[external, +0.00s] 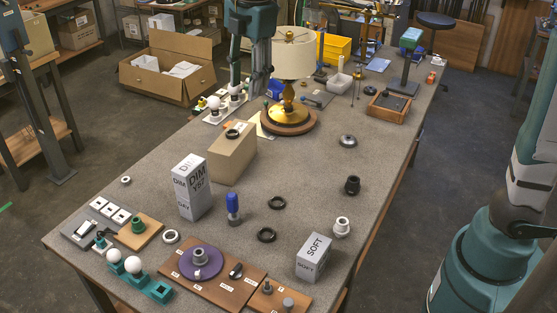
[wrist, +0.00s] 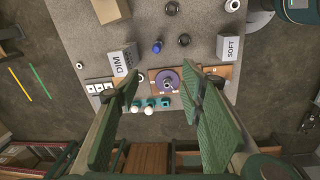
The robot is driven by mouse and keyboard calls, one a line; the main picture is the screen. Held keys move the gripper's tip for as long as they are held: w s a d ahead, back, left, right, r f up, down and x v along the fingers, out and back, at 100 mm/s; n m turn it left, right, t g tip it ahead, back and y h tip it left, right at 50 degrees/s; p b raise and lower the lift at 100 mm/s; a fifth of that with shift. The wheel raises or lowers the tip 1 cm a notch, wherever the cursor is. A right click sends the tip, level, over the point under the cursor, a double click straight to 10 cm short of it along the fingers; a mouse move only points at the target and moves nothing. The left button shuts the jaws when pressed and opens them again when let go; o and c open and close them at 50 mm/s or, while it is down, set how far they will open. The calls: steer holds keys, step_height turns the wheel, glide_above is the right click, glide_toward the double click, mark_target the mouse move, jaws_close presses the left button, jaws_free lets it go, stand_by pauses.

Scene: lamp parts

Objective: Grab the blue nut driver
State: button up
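The blue nut driver (external: 233,207) stands upright on the grey table, right of the tall DIM box and behind the purple disc. It also shows in the wrist view (wrist: 158,46), small and above the gap between the fingers. My gripper (external: 249,92) is at the top of the external view, pointing down, well away from the driver, in front of the lamp's left side. In the wrist view its two green fingers (wrist: 164,88) are spread wide with nothing between them.
The DIM box (external: 190,190) and a tan block (external: 233,155) stand left of the driver. Black rings (external: 267,235) lie to its right. A brown board with a purple disc (external: 201,262) lies in front. A lamp (external: 292,60) stands farther back. Table immediately around the driver is clear.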

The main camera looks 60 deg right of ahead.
steer(key=w+a+f+n+g+b, duration=0.1)
steer(key=w+a+f+n, duration=0.2)
steer(key=w, duration=0.3)
glide_above(234, 216)
steer(key=f, duration=3.6)
steer(key=shift+w+d+f, duration=0.1)
steer(key=shift+w+d, duration=0.2)
steer(key=shift+w, duration=0.1)
steer(key=shift+f, duration=0.15)
steer(key=shift+f, duration=1.3)
steer(key=shift+s+f+b, duration=0.1)
steer(key=shift+f+b, duration=0.4)
steer(key=shift+f, duration=2.1)
steer(key=shift+c, duration=0.7)
